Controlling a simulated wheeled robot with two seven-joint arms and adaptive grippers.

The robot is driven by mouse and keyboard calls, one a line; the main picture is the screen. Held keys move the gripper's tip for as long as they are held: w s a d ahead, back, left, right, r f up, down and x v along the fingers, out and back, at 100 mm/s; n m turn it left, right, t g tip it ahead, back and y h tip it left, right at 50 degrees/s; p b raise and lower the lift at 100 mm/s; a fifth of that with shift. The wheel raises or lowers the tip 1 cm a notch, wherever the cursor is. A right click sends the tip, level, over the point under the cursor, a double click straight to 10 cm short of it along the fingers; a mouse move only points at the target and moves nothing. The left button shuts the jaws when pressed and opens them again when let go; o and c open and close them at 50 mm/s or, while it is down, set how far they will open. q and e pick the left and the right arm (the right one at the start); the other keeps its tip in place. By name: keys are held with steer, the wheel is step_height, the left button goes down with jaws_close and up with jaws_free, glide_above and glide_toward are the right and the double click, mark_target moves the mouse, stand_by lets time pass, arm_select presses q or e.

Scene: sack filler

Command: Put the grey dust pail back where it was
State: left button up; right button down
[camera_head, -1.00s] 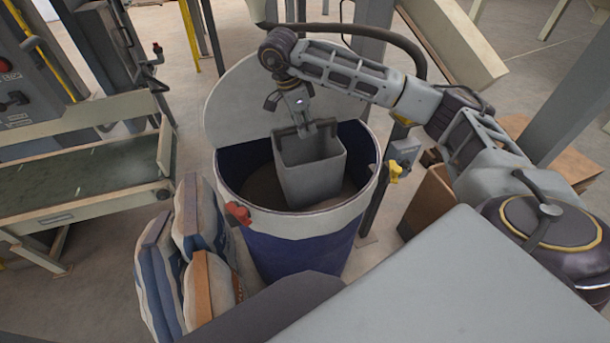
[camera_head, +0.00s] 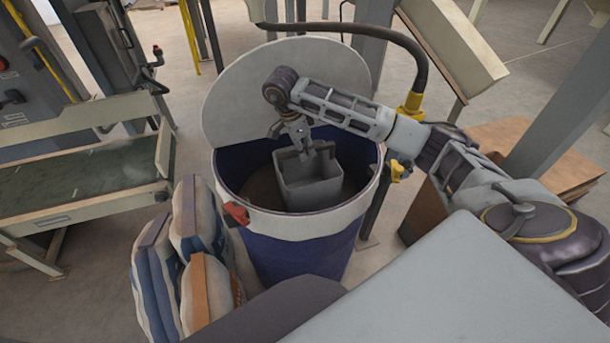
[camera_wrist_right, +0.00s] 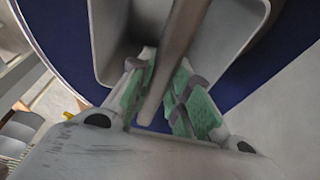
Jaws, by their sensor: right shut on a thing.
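The grey dust pail (camera_head: 312,182) is inside the blue drum (camera_head: 300,246), low in its mouth over the brownish contents. Whether its bottom touches them I cannot tell. My right gripper (camera_head: 308,149) reaches down into the drum from above and is shut on the pail's handle. In the right wrist view the green-padded fingers (camera_wrist_right: 165,98) close on the handle bar (camera_wrist_right: 172,62), with the pail's grey rim (camera_wrist_right: 232,40) beyond. My left gripper is not in view.
The drum's round pale lid (camera_head: 245,100) stands up behind its mouth. Several filled sacks (camera_head: 195,225) lean at the drum's left. A red clamp (camera_head: 237,213) and a yellow one (camera_head: 398,170) sit by the rim. A conveyor table (camera_head: 80,190) is at left.

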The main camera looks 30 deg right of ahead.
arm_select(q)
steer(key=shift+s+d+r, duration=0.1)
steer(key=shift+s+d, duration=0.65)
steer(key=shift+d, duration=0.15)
arm_select(e)
step_height(320, 180, down, 7)
steer(key=shift+f, duration=0.2)
